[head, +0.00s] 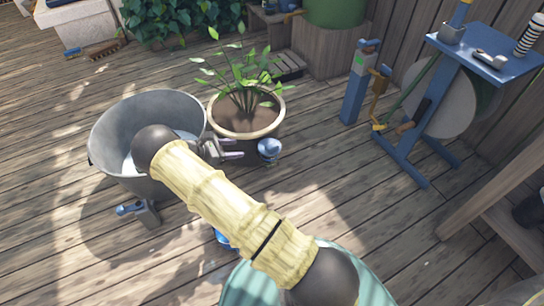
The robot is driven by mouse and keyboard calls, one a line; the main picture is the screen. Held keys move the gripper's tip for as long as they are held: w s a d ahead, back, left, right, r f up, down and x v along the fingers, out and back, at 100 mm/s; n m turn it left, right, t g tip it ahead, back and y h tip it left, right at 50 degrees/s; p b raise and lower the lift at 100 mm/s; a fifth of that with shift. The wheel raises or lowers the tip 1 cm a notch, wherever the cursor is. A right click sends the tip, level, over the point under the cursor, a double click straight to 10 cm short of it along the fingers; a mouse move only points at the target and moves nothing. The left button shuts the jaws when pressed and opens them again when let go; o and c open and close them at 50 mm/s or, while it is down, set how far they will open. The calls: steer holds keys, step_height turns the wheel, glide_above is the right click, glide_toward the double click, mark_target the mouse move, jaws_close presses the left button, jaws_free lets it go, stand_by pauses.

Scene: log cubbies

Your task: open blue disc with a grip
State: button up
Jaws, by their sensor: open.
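My gripper (232,150) is over the gap between the grey metal tub and the plant pot, with its fingers pointing right. It is open, and nothing shows between its fingers. A small blue-and-white object (269,150) stands just right of the fingertips, apart from them in the picture. A bright blue object (222,238) shows only as a sliver behind my arm, low in the view. I cannot tell whether either one is the blue disc with a grip; no disc with a grip shows clearly.
The grey tub (103,128) stands left of the potted plant (277,124). A small grey-blue tool (139,211) stands in front of the tub. A blue post (355,88) and a blue-framed grinding wheel stand (405,160) are at right. The plank floor between is clear.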

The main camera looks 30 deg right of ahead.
mark_target(270, 146)
steer(key=shift+w+a+f, duration=0.1)
steer(key=shift+w+f, duration=0.1)
steer(key=shift+f, duration=0.3)
steer(key=b+x, duration=0.8)
steer(key=x, duration=0.8)
steer(key=shift+w, duration=0.1)
steer(key=shift+x, duration=0.8)
steer(key=shift+r, duration=0.25)
steer(key=shift+w, duration=0.1)
jaws_close()
